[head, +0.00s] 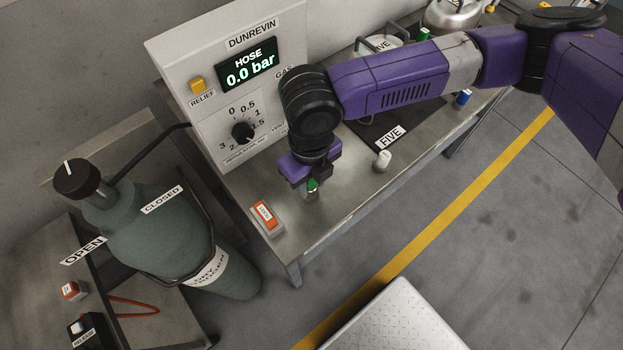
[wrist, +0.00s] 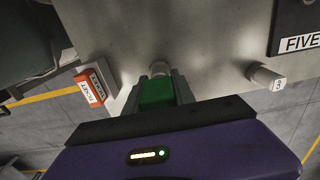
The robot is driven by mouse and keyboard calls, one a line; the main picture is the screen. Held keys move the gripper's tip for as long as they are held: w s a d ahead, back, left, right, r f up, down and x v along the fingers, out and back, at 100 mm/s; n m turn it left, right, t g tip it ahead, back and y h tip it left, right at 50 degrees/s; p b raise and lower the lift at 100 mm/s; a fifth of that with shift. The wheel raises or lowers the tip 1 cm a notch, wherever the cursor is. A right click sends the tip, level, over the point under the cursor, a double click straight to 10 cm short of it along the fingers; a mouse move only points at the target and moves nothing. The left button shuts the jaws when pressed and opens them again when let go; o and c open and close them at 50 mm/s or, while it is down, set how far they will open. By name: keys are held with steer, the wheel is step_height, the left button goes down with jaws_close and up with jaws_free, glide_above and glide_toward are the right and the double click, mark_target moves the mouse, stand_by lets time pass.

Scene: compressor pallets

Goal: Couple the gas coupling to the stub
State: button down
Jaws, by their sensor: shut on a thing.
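My gripper (head: 312,182) is shut on a small green block, which I take for the gas coupling (wrist: 157,94), low over the front part of the metal bench. In the wrist view the coupling sits between the two dark fingers. A short grey round piece (wrist: 160,68) shows just beyond the green block; I cannot tell whether it belongs to the coupling or is a separate stub it touches. In the head view the green part shows below the jaws, mostly hidden by them. The word GAS is on the panel behind my arm, and its fitting is hidden.
A white cylinder marked 3 (wrist: 266,76) stands right of my gripper. An orange-and-white labelled block (head: 266,217) lies left, near the bench edge. The DUNREVIN panel (head: 205,85) reads HOSE 0.0 bar. A black mat (head: 367,138) marked FIVE lies right; a green gas cylinder (head: 150,225) stands left.

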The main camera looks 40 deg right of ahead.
mark_target(310, 183)
steer(key=shift+r, duration=0.15)
steer(key=shift+r+p, duration=2.45)
steer(key=shift+r, duration=0.45)
